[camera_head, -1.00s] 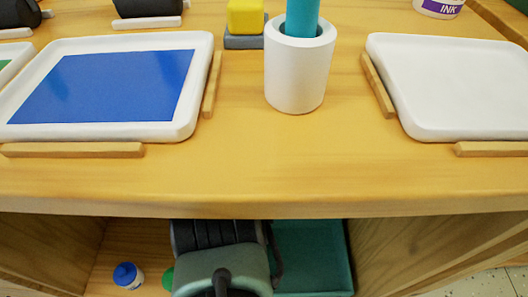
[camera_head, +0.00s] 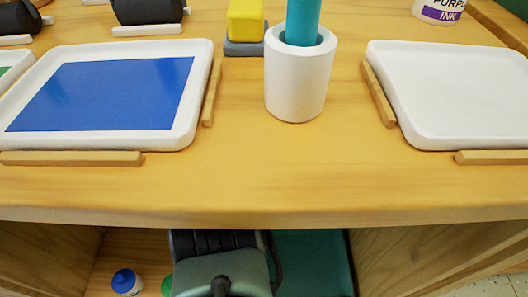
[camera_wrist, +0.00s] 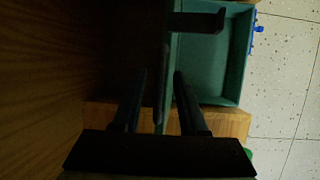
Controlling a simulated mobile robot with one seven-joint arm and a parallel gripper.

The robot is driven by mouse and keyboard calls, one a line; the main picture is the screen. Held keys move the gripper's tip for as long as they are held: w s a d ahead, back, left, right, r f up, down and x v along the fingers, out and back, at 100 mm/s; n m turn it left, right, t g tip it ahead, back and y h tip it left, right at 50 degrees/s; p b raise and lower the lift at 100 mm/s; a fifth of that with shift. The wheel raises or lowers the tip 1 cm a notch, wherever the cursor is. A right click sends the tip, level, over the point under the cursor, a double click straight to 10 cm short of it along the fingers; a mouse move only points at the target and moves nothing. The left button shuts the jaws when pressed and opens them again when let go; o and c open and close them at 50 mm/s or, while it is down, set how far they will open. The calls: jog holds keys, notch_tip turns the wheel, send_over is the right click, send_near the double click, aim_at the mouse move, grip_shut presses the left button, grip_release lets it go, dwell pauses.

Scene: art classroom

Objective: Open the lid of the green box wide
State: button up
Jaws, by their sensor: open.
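The green box (camera_wrist: 212,78) is teal and sits in the shelf space under the table. In the wrist view it lies at the upper right, its inside partly visible, with a blue latch (camera_wrist: 257,28) on its far right wall. A dark L-shaped piece (camera_wrist: 198,21) crosses its top. A thin dark upright edge, which may be the raised lid, runs between my fingers; I cannot tell its angle. My gripper (camera_wrist: 160,75) is open, its fingers on either side of that edge, with no clear grip. In the head view my arm hides part of the box (camera_head: 312,262).
A blue-capped bottle (camera_head: 126,281) stands on the shelf left of my arm. Wooden side walls (camera_head: 440,255) bound the shelf. On the table above are a white cup (camera_head: 298,82), a blue-inked tray (camera_head: 190,125) and an empty white tray (camera_head: 455,90).

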jog(key=shift+a+r+p, duration=0.1)
jog(key=shift+r+p, duration=0.2)
jog(key=shift+r, duration=0.1)
jog(key=s+a+b, duration=0.1)
jog(key=a+b, duration=0.5)
jog(key=a, duration=0.6)
jog(key=shift+s, duration=0.35)
jog(key=shift+r, duration=0.1)
